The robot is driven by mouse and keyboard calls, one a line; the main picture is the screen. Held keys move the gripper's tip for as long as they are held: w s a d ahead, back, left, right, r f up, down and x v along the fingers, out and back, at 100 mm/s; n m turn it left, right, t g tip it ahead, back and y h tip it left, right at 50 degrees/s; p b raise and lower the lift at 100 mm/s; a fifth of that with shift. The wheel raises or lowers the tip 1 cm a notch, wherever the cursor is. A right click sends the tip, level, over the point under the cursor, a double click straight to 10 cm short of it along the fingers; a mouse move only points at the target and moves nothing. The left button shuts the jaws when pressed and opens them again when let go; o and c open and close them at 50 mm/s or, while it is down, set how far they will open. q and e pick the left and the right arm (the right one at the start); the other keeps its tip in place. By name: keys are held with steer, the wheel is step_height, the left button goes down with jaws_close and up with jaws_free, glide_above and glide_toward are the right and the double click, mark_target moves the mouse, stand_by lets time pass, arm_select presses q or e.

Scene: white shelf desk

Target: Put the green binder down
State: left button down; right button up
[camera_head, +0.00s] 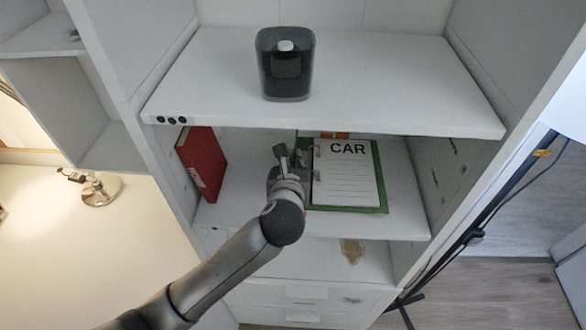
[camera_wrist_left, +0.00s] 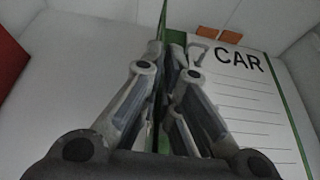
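The green binder (camera_head: 350,185) is on the middle shelf, with a white lined label reading CAR facing my head camera. My left gripper (camera_head: 291,158) is at the binder's left edge. In the left wrist view, the binder (camera_wrist_left: 245,95) fills the right side. The fingers of my left gripper (camera_wrist_left: 170,75) close around its green edge, with a metal clip beside them. The fingers partly hide that edge, and I cannot tell whether the binder's bottom touches the shelf. My right gripper is not in view.
A red binder (camera_head: 203,162) leans at the left wall of the middle shelf (camera_head: 250,215). A dark container (camera_head: 286,65) stands on the upper shelf (camera_head: 400,80), whose front edge overhangs the binders. Free shelf surface lies between the red binder and my gripper.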

arm_select(q)
step_height(320, 180, down, 2)
steer(key=shift+f, duration=0.2)
steer(key=c, duration=2.1)
jaws_free()
steer(key=shift+f, duration=0.15)
steer(key=o, duration=0.5)
steer(key=shift+c, duration=0.2)
steer(key=shift+s+r, duration=0.2)
steer(key=v, duration=1.1)
steer(key=shift+s+r+b, duration=0.2)
steer(key=shift+s+b, duration=0.15)
steer(key=shift+b, duration=0.1)
